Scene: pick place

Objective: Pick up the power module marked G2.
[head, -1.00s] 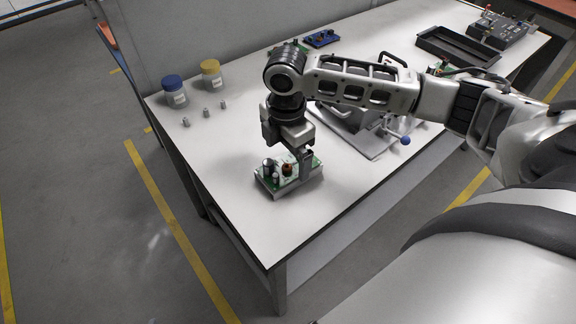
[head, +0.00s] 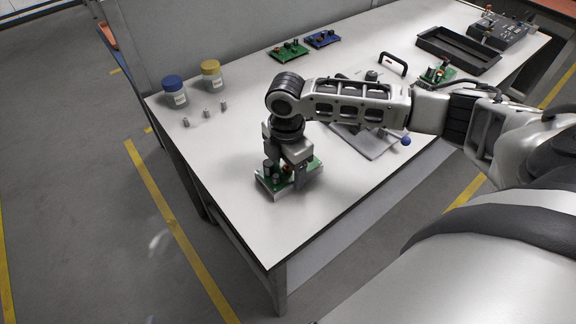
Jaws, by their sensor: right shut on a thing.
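A green circuit-board module (head: 264,184) on a pale base lies on the white table near its front left corner. No G2 mark is readable on it. My right gripper (head: 288,176) points straight down over the module and is shut on part of it. The gripper hides the module's middle. The module appears to rest on the table. Another green module (head: 289,51) and a blue one (head: 322,39) lie at the back of the table. A further green module (head: 436,74) lies at the right, partly behind my right arm. My left gripper is out of view.
A blue-lidded jar (head: 174,91) and a yellow-lidded jar (head: 211,74) stand at the left, with small metal pieces (head: 205,113) before them. A metal fixture plate (head: 372,141) lies under my arm. A black tray (head: 458,50) and a control box (head: 497,32) are at the far right.

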